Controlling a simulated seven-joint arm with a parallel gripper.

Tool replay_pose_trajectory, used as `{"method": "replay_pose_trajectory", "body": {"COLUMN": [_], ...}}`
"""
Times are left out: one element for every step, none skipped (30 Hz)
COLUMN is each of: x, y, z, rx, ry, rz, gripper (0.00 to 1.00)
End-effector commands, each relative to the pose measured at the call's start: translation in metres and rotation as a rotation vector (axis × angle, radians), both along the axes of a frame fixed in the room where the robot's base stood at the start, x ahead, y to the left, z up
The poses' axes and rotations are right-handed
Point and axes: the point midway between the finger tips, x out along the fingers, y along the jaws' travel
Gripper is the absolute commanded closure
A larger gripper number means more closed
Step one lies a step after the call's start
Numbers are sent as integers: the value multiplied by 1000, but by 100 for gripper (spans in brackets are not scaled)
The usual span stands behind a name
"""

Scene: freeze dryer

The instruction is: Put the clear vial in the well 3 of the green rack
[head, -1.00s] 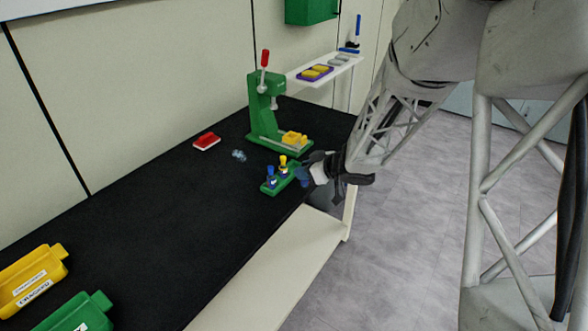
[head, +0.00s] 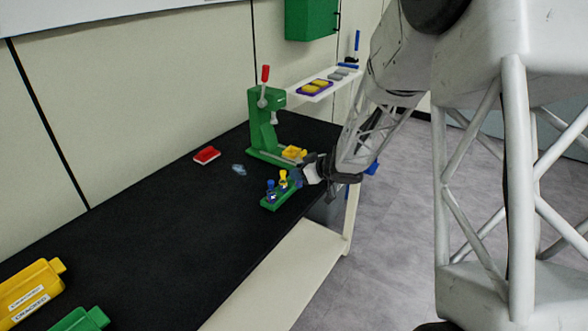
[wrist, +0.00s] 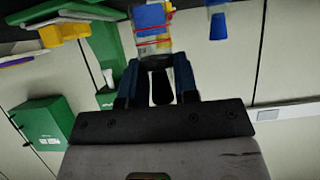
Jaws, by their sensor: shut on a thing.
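The green rack (head: 281,200) stands near the front edge of the black bench in the head view. It holds a blue-capped vial (head: 270,188) and a yellow-capped vial (head: 283,178). My gripper (head: 299,177) is at the rack's right end and hides that end, so I cannot see well 3. In the wrist view my gripper (wrist: 157,66) is shut on the clear vial (wrist: 153,46), which has thin red lines and sits between the fingertips. Blue shows through or behind its glass. Another blue-capped vial (wrist: 217,24) shows to the right in the wrist view.
A green press (head: 262,125) with a red handle stands behind the rack, with a yellow piece (head: 294,152) at its base. A red block (head: 207,155) lies to the left.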

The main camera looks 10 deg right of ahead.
Motion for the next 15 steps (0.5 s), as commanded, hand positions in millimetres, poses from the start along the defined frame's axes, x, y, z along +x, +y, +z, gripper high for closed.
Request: {"method": "replay_pose_trajectory", "body": {"x": [8, 13, 19, 24, 28, 35, 39, 44, 50, 54, 58, 64, 67, 71, 75], "y": [0, 0, 0, 0, 0, 0, 0, 0, 0, 0, 0, 0, 0, 0, 0], "z": [-2, -2, -2, -3, -4, -4, -5, -5, -6, -6, -7, -7, -7, -8, -8], "rx": [0, 0, -1, -1, -1, -1, -1, 0, 0, 0, 0, 0, -1, -1, -1], "ry": [1, 0, -1, 1, 1, 1, 1, 1, 1, 1, 1, 1, 1, 1, 1], "rz": [1, 0, 0, 0, 0, 0, 0, 0, 0, 0, 0, 0, 0, 0, 0], "gripper": [94, 94, 94, 94, 94, 94, 94, 94, 94, 94, 94, 94, 94, 94, 94]}}
